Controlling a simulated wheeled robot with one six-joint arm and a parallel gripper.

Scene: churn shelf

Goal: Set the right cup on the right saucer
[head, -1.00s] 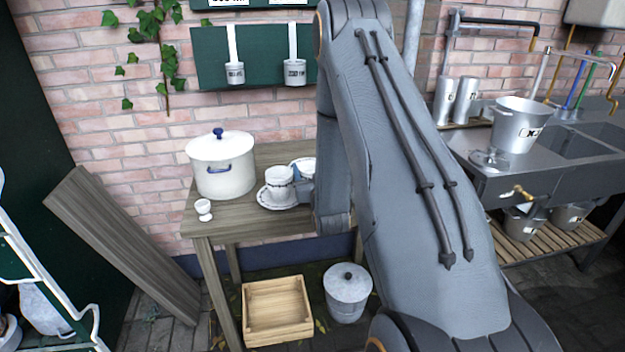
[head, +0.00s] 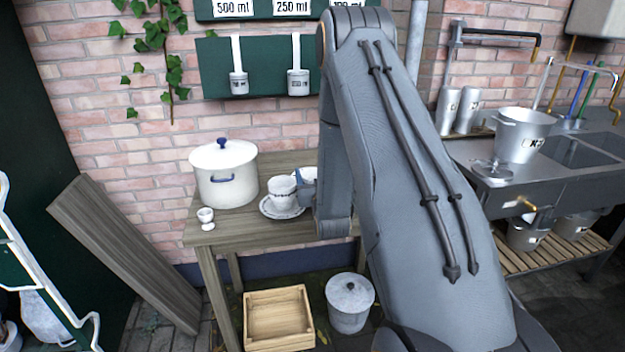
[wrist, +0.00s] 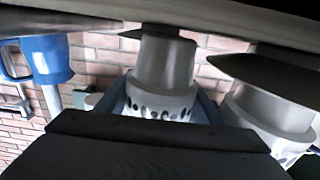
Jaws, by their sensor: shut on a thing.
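My gripper (head: 301,180) is beside the left cup, mostly hidden behind my arm in the head view. In the wrist view, which looks upside down, its blue jaws (wrist: 160,108) are shut on a white cup with a dark pattern at the rim, the right cup (wrist: 165,62). A little of this cup's white shows in the head view (head: 309,173). A dark saucer-like disc (wrist: 135,34), likely the right saucer, is at its base; I cannot tell whether they touch. The left cup (head: 282,188) stands on the left saucer (head: 270,211); that cup also shows in the wrist view (wrist: 268,110).
A white lidded pot (head: 226,180) and a small egg cup (head: 206,217) stand left on the wooden table (head: 240,232). Below are a wooden crate (head: 278,318) and a lidded bucket (head: 349,302). A metal sink counter (head: 540,180) is at right.

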